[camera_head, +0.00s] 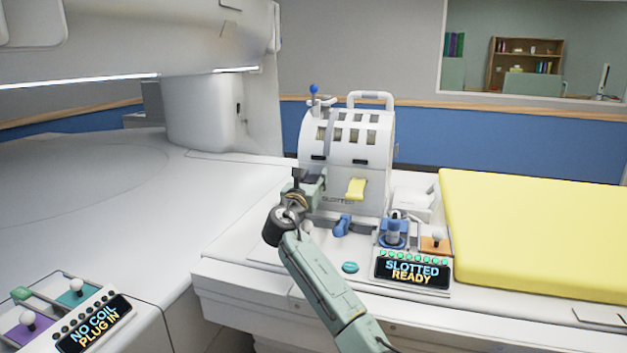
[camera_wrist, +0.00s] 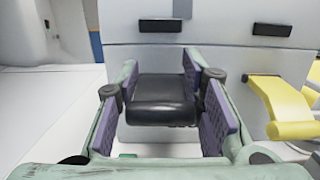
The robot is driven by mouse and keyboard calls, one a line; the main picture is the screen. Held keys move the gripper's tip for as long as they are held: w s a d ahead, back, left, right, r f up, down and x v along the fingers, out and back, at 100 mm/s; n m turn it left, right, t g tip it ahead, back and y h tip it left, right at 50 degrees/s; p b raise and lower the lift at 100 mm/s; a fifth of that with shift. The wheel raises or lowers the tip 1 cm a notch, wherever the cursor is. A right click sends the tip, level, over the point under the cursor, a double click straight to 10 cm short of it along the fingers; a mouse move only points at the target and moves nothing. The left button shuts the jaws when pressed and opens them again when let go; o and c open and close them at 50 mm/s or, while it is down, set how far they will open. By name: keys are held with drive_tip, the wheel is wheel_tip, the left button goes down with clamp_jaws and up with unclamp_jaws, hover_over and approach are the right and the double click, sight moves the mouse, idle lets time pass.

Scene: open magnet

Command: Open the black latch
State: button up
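The black latch (camera_wrist: 161,98) is a dark tab on the front of the white slotted coil housing (camera_head: 348,140). In the wrist view it sits between the two purple-padded fingers of my gripper (camera_wrist: 160,72). The fingers stand apart, one on each side of the latch, with only narrow gaps; I cannot tell whether either pad touches it. In the head view my gripper (camera_head: 308,187) is at the lower left of the housing and its wrist hides most of the latch there. A yellow latch (camera_wrist: 280,104) is to the right, also in the head view (camera_head: 356,188).
A blue lever (camera_head: 342,226) and a display reading "SLOTTED READY" (camera_head: 412,270) are right of my arm. A yellow pad (camera_head: 535,230) covers the right of the bed. The white surface at left is clear.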

sight(313, 177)
drive_tip(key=o, duration=0.4)
drive_tip(key=shift+c, duration=0.2)
wheel_tip(313, 177, up, 10)
idle(0.4)
